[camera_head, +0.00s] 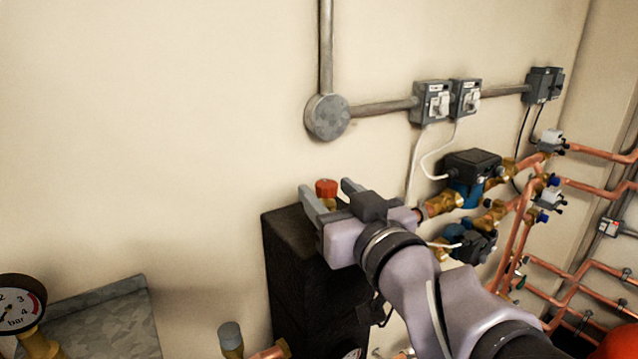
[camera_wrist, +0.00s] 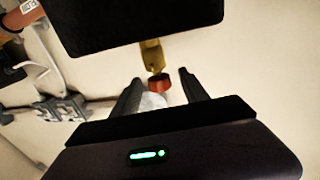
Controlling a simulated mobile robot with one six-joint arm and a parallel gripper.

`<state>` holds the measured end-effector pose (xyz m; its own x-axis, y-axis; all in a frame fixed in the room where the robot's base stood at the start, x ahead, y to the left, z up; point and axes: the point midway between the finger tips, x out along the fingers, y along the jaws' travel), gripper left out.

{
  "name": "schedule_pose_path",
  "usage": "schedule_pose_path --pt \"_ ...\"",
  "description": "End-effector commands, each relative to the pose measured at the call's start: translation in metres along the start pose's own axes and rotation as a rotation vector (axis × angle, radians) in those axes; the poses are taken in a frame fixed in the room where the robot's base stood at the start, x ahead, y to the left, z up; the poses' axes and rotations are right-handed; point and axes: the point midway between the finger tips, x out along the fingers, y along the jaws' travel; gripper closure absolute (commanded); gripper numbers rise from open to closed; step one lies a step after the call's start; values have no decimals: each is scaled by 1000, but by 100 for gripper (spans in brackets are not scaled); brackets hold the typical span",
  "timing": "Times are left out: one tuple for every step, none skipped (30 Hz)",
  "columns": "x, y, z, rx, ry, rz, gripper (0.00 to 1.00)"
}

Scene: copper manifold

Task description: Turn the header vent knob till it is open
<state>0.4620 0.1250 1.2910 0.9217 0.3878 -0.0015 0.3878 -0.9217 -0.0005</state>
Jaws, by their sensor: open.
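The vent knob (camera_head: 326,188) is a small red cap on a short brass stem, above the black header block (camera_head: 290,255) against the wall. My gripper (camera_head: 330,190) is open, with one finger on each side of the red knob in the head view. In the wrist view the red knob (camera_wrist: 158,84) lies just ahead of and between the two open fingertips (camera_wrist: 160,82), with visible space to either side. Its brass stem (camera_wrist: 151,55) runs up to the black block (camera_wrist: 140,22). I cannot tell whether any finger touches the knob.
Blue-bodied pumps (camera_head: 468,190) with brass fittings and copper pipes (camera_head: 520,235) crowd the right side. Switch boxes (camera_head: 433,102) and grey conduit are on the wall above. A pressure gauge (camera_head: 20,305) stands at lower left. The wall left of the block is clear.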

Motion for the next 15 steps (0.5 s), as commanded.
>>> schedule_pose_path --pt "11 0 4 -1 0 -1 48" --pt "17 0 4 0 0 -2 48" --pt "24 0 4 0 0 -1 48" --pt "29 0 3 -1 0 -1 48" --pt "33 0 2 -1 0 0 48" --pt "38 0 2 0 0 1 48" --pt "40 0 1 0 1 1 48" --pt "43 0 1 0 1 1 48" --pt "45 0 1 0 1 1 48" --pt "46 0 1 -1 1 1 48" --pt "47 0 0 -1 1 1 48" --pt "47 0 0 -1 2 1 48" --pt "48 0 -1 -1 2 1 48" --pt "48 0 -1 -1 2 1 48" --pt "47 0 -1 -1 2 1 48"
